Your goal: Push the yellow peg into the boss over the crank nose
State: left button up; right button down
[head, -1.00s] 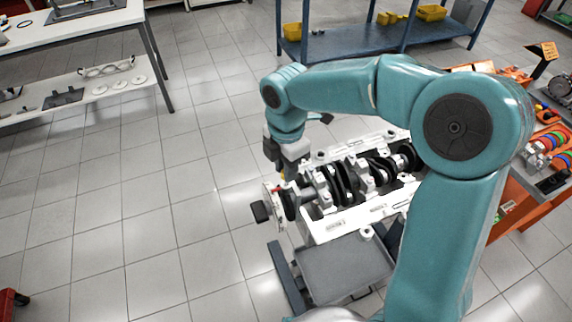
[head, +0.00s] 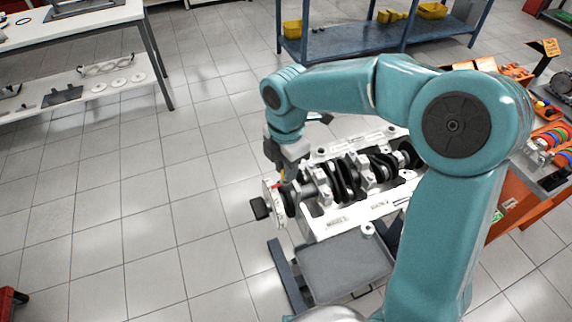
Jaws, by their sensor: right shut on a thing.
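My right gripper (head: 284,172) points down at the near left end of the engine block, shut on the yellow peg. Only a small yellow sliver of the peg (head: 283,175) shows under the fingers. The white end plate (head: 272,203) stands right below it, with a small red mark near its top. The dark crank nose (head: 259,209) sticks out to the left of this plate. The boss is too small and too covered by the gripper to make out. I cannot tell whether the peg touches it. My left gripper is out of view.
The white engine block (head: 350,217) with its dark crankshaft (head: 342,178) lies right of the gripper. A grey tray (head: 340,272) is in front of it. An orange bench (head: 522,205) with parts stands at the right. Open tiled floor lies to the left.

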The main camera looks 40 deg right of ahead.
jog(key=shift+f+b, duration=0.45)
jog(key=shift+f, duration=0.25)
jog(key=c, duration=1.2)
grip_release()
jog(key=shift+r, duration=0.15)
jog(key=shift+r+p, duration=1.25)
jog(key=shift+r, duration=0.05)
jog(key=shift+r, duration=0.1)
jog(key=o, duration=0.6)
jog(key=shift+c, duration=0.2)
